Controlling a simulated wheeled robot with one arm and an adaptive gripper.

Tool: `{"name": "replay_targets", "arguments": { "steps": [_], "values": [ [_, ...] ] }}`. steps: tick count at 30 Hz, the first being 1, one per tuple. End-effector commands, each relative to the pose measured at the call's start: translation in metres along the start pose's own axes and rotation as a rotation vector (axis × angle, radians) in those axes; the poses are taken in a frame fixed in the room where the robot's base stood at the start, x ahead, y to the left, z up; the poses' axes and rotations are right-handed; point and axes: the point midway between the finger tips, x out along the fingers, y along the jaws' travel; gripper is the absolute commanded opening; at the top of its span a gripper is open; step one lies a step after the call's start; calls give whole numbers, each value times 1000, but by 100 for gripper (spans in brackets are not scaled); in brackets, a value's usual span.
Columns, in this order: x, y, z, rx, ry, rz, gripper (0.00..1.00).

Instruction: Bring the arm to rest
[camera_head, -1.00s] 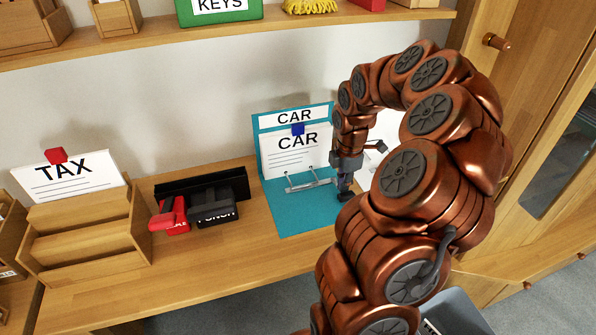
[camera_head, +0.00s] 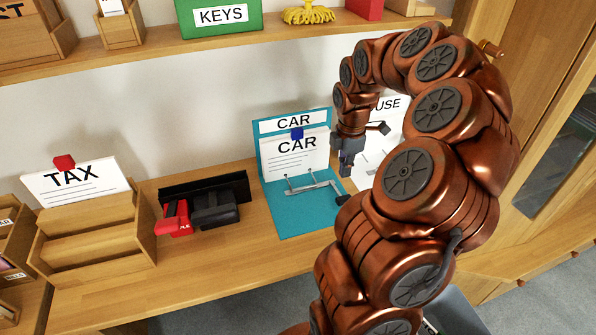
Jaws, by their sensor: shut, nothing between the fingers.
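My copper arm fills the right half of the head view, arched up and over. My gripper (camera_head: 346,165) hangs from its end, pointing down, shut and empty. It is above the right side of the teal CAR binder (camera_head: 290,215), which lies open with its back cover upright. A white CAR sheet (camera_head: 297,155) with a blue clip (camera_head: 297,134) stands against that cover. A metal lever with a dark tip (camera_head: 342,199) rests on the binder's lower part, below my gripper and apart from it.
A black holder (camera_head: 203,186) with a red stapler (camera_head: 175,220) and a black punch (camera_head: 215,208) stands left of the binder. Farther left is a wooden tray (camera_head: 95,240) with a TAX sheet (camera_head: 75,183). A shelf (camera_head: 160,52) runs above. A sheet (camera_head: 392,115) is partly hidden behind my arm.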

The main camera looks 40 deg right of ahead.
Motion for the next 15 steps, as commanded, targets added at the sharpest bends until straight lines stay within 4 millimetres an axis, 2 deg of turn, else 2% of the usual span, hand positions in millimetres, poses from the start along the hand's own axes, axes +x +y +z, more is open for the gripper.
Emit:
{"name": "replay_targets", "arguments": {
  "steps": [6,15],
  "values": [
    [-16,0,0,1,1,1,0],
    [-16,0,1,1,1,1,0]
  ]
}}
